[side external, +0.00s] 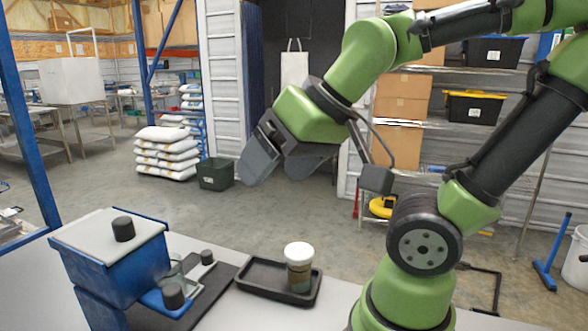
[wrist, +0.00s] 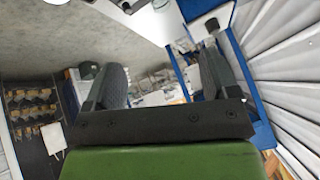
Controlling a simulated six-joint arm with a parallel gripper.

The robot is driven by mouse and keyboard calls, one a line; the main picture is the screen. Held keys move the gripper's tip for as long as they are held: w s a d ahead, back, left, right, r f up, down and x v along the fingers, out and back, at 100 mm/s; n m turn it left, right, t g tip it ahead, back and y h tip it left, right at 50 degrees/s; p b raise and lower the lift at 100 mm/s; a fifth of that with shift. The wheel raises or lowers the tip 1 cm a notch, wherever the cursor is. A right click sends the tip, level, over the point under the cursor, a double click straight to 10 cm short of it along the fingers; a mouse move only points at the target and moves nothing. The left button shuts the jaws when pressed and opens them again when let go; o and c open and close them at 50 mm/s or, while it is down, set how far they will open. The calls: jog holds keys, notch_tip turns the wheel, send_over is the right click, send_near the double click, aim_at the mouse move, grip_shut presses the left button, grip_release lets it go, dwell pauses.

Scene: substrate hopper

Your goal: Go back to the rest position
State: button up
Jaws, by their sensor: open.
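My gripper (side external: 274,172) is raised above the table, its two dark grey fingers apart with nothing between them. In the wrist view the fingers of my gripper (wrist: 162,65) also stand apart and empty. The blue hopper (side external: 110,262) stands at the lower left with a grey lid (side external: 90,236) on top and a black knob on it. A jar (side external: 299,270) with a white lid stands upright in a black tray (side external: 262,290) on the table, below my gripper and apart from it.
Smaller dark round parts (side external: 174,296) sit at the hopper's front right. A blue post (side external: 28,130) rises at the left. Stacked white sacks (side external: 166,155), a dark green bin (side external: 215,173) and shelves with boxes (side external: 402,95) stand behind. The air around my gripper is clear.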

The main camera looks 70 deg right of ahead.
jog(key=s+a, duration=0.1)
jog(key=s+a+y, duration=0.1)
jog(key=s, duration=0.1)
jog(key=shift+a+r, duration=0.1)
jog(key=shift+r, duration=0.1)
